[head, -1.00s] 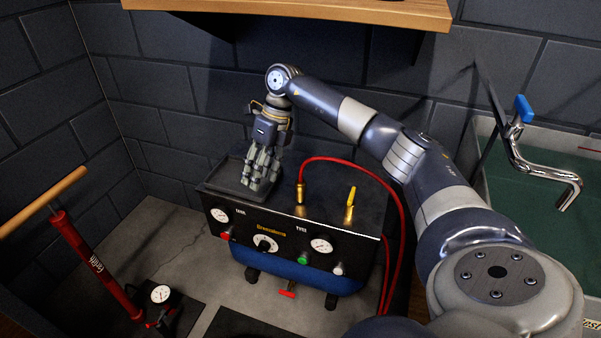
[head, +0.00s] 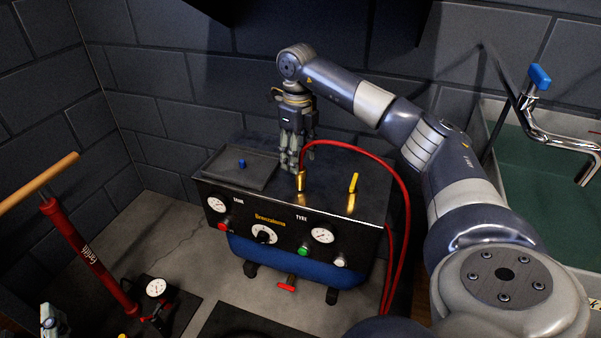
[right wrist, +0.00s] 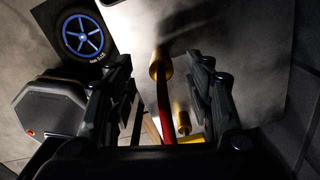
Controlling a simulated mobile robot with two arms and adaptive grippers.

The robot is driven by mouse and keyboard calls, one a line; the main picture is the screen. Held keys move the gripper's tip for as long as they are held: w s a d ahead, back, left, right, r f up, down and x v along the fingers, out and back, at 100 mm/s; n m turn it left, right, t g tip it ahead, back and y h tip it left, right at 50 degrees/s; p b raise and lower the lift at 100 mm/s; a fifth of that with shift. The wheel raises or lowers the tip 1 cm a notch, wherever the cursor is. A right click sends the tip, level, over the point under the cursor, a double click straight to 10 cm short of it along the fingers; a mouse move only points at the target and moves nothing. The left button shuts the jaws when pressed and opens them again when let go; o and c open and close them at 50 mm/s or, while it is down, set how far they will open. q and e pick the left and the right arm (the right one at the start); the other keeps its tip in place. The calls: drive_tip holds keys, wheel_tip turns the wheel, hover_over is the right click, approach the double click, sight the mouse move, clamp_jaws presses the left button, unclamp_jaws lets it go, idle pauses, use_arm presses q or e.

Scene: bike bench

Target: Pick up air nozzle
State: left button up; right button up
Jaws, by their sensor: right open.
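The air nozzle (head: 301,181) is a small brass fitting with a red hose. It stands upright on the black top of the compressor box (head: 330,190). My right gripper (head: 293,166) is just behind and left of it in the head view, fingers pointing down. In the right wrist view the nozzle (right wrist: 158,66) and its hose lie in the gap between the two open fingers (right wrist: 162,100). No contact with the fingers shows. My left gripper is not in view.
A second brass fitting with a yellow lever (head: 352,190) stands right of the nozzle. A shallow black tray (head: 222,172) with a small blue part is left. The red hose (head: 402,215) arches right. A red floor pump (head: 90,255) and sink (head: 500,150) flank the box.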

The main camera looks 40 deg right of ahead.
sight(300, 177)
drive_tip(key=shift+f, duration=0.25)
drive_tip(key=f, duration=0.1)
drive_tip(key=f+b, duration=0.1)
drive_tip(key=f, duration=0.1)
drive_tip(key=f+b, duration=0.1)
drive_tip(key=shift+s+d+f, duration=0.15)
drive_tip(key=shift+s+f, duration=0.1)
drive_tip(key=shift+f, duration=0.2)
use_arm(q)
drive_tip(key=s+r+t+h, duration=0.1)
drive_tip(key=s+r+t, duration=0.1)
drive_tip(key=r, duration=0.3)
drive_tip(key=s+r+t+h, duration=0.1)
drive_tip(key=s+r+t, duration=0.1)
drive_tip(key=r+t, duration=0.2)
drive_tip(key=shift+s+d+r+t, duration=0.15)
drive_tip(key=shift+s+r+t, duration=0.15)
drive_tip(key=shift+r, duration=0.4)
use_arm(e)
drive_tip(key=shift+c, duration=0.5)
clamp_jaws()
